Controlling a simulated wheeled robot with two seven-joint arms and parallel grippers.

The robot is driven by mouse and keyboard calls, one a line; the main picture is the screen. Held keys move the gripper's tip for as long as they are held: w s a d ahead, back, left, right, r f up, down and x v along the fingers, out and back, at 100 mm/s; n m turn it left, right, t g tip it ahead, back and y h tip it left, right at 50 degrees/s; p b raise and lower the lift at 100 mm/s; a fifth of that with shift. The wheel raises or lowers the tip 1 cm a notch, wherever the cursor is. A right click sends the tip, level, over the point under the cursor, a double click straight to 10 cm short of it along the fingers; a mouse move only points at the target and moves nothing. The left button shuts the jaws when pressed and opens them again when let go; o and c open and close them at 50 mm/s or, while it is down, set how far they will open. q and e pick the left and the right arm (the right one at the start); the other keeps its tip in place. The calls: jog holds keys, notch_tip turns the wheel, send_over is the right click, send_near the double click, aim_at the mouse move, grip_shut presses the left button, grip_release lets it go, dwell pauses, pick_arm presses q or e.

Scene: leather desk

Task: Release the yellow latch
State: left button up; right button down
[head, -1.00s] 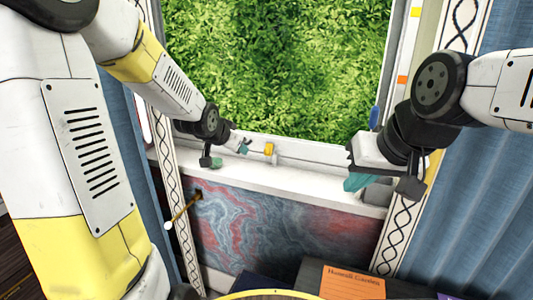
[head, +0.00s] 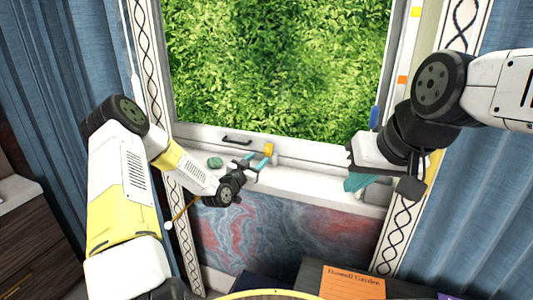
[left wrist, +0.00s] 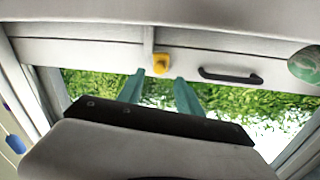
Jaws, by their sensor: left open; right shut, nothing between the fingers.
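The yellow latch (head: 269,149) sits on the lower rail of the window frame, just above the white sill. It also shows in the left wrist view (left wrist: 162,63), just past the fingertips. My left gripper (head: 256,160) is open, with its teal fingers pointing at the latch from the front and nothing between them. In the left wrist view its fingers (left wrist: 159,76) lie one on each side of the latch's line; whether they touch it I cannot tell. My right gripper (head: 357,182) is shut and empty over the right end of the sill.
A black handle (head: 237,140) is on the rail left of the latch. A green stone-like object (head: 215,162) lies on the sill (head: 310,181) at the left. A blue piece (head: 374,116) is on the right side of the frame. An orange book (head: 352,282) lies low in front.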

aim_at(265, 152)
pick_arm(q)
jog(key=x, duration=0.6)
grip_shut()
jog(key=shift+a, duration=0.1)
jog(key=shift+r, duration=0.1)
